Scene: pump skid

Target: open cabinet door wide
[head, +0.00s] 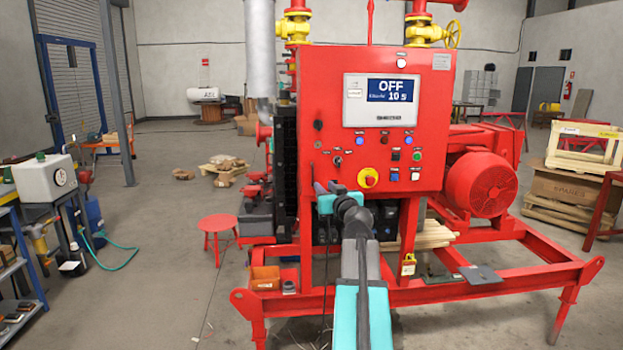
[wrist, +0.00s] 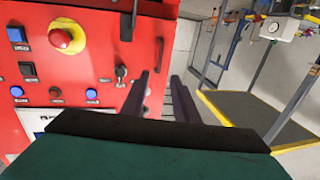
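The red cabinet (head: 330,75) carries a front door panel with a display reading OFF and 10 s, several buttons and a yellow-and-red stop knob (head: 368,178). I see no clear gap around the door, which looks shut. A small dark turn handle (head: 337,161) sits near its left edge; the wrist view shows it too (wrist: 121,73). My gripper (head: 328,187) is at the lower left of the door. In the wrist view my gripper (wrist: 161,76) has its fingers apart with nothing held, one in front of the red panel, the other beyond its edge. Contact cannot be told.
The red skid frame (head: 430,293) runs below the cabinet, with a red motor (head: 485,184) at the right. A red stool (head: 217,226) stands left of the skid. A bench with a gauge unit (head: 43,180) is at far left. Floor between is mostly clear.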

